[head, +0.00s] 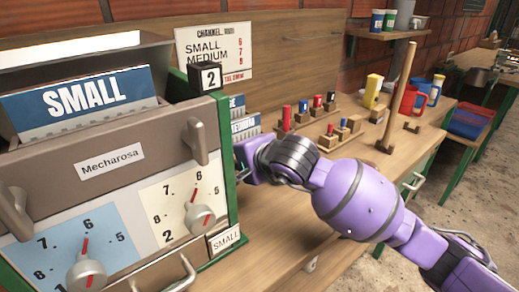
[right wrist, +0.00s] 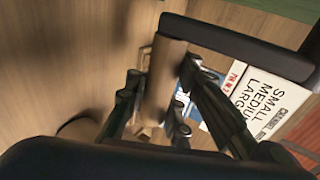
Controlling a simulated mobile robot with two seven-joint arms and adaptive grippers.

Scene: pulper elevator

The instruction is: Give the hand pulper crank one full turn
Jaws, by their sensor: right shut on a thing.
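My right gripper (right wrist: 160,88) is shut on this grip, a finger on each side. In the head view my purple right arm reaches to the pulper's right side, where the gripper is mostly hidden. My left gripper is not in view.
The wooden bench (head: 285,218) runs back to the right along a brick wall. A rack of small coloured blocks (head: 315,130), a yellow bottle (head: 372,90), a red jug (head: 408,100) and an upright wooden post (head: 400,95) stand beyond my arm. A sign (head: 215,55) stands behind the pulper.

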